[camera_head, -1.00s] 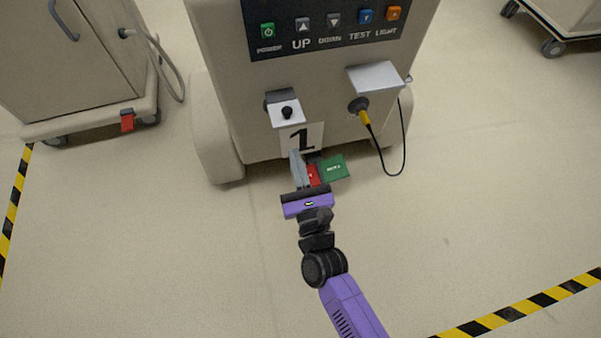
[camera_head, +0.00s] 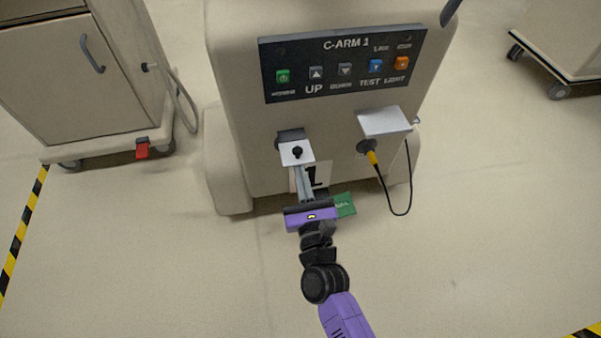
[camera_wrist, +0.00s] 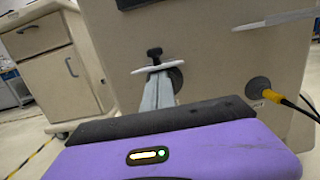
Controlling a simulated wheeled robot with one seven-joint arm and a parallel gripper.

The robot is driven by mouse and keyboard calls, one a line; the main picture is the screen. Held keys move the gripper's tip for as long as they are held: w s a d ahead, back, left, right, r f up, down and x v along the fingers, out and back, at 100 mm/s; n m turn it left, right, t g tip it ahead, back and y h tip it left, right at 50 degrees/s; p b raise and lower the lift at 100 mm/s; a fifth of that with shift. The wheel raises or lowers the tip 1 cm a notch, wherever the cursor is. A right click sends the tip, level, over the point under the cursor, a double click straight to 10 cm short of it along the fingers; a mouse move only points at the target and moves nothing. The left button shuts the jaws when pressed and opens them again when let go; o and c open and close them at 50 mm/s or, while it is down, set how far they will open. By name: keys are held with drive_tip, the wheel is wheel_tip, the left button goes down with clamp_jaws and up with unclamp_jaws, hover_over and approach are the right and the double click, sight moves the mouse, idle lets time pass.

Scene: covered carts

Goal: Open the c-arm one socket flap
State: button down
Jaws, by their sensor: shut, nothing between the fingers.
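The C-ARM 1 cart (camera_head: 232,110) faces me. Low on its front left is a small white flap (camera_head: 297,154) with a black knob. In the wrist view this flap (camera_wrist: 146,70) shows nearly edge-on and stands out from the face, with a round dark socket (camera_wrist: 177,77) partly visible behind it. My gripper (camera_head: 301,170) is shut and empty, its fingers pointing up just under the flap. In the wrist view my fingertips (camera_wrist: 160,76) reach the flap's underside; I cannot tell if they touch.
To the right, a silver flap (camera_head: 385,122) stands out above a socket holding a yellow and black plug (camera_head: 371,153) with a hanging cable. A green tag (camera_head: 345,205) is beside my gripper. A beige cabinet (camera_head: 70,85) stands left; the floor in front is clear.

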drive_tip(key=shift+r, duration=0.15)
drive_tip(key=p, duration=0.2)
drive_tip(key=shift+r+g+p, duration=0.2)
drive_tip(key=shift+g+p, duration=0.1)
drive_tip(key=shift+p, duration=0.05)
drive_tip(key=shift+r+p, duration=0.1)
drive_tip(key=shift+p, duration=0.5)
